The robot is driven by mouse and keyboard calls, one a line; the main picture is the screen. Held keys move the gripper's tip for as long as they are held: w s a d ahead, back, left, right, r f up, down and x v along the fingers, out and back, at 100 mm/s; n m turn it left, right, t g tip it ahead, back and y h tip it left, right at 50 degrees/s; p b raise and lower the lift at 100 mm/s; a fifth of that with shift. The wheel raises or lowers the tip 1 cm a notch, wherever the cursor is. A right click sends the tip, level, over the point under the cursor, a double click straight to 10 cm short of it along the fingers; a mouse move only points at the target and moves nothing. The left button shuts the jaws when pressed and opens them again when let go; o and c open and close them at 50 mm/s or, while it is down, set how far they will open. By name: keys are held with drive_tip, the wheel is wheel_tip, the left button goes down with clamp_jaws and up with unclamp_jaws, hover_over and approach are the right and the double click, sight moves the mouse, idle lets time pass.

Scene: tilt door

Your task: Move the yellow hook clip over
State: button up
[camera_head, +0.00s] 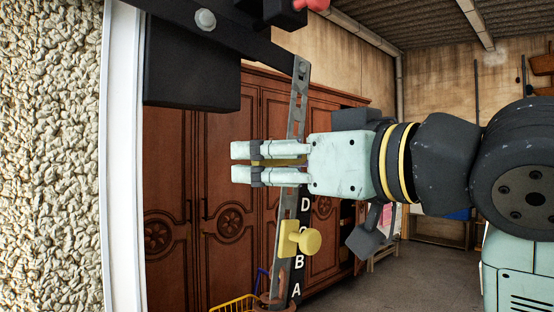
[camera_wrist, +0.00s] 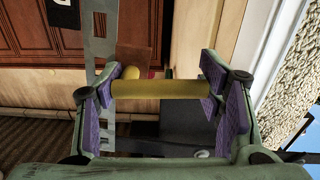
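My gripper (camera_head: 246,164) reaches left across an upright perforated metal strip. A yellow piece (camera_head: 284,162), likely the hook clip, shows in the narrow gap between the fingers. In the wrist view it is a yellow bar (camera_wrist: 160,89) spanning the gap of my gripper (camera_wrist: 165,95), its ends meeting both finger pads. The fingers look closed on it, and its far side is hidden. A separate yellow knob (camera_head: 307,241) sticks out of the strip (camera_head: 298,98) below the gripper, apart from it.
A dark bracket and box (camera_head: 190,65) hang at upper left, close above my gripper. Wooden cabinets (camera_head: 230,225) stand behind. A white frame (camera_head: 124,160) and rough stone wall (camera_head: 50,160) bound the left. A yellow basket (camera_head: 232,304) lies low. Floor (camera_head: 400,280) is open at lower right.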

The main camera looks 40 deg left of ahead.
drive_tip(key=c, duration=0.6)
drive_tip(key=shift+f, duration=0.1)
drive_tip(key=n, duration=0.2)
drive_tip(key=f+n, duration=0.1)
drive_tip(key=n, duration=0.3)
drive_tip(key=shift+w+f+b, duration=0.15)
drive_tip(key=shift+w+b, duration=0.2)
drive_tip(key=shift+b, duration=0.05)
drive_tip(key=shift+w+d+f+n, duration=0.15)
drive_tip(key=shift+w+n, duration=0.15)
drive_tip(key=shift+n, duration=1.3)
drive_tip(key=shift+w+a+f+n, duration=0.1)
drive_tip(key=shift+w+f+n, duration=0.15)
drive_tip(key=shift+n, duration=1.35)
drive_tip(key=shift+w+d+f+n, duration=0.1)
drive_tip(key=shift+w+n, duration=0.25)
drive_tip(key=shift+n, duration=1.25)
drive_tip(key=o, duration=1.2)
drive_tip(key=shift+c, duration=0.2)
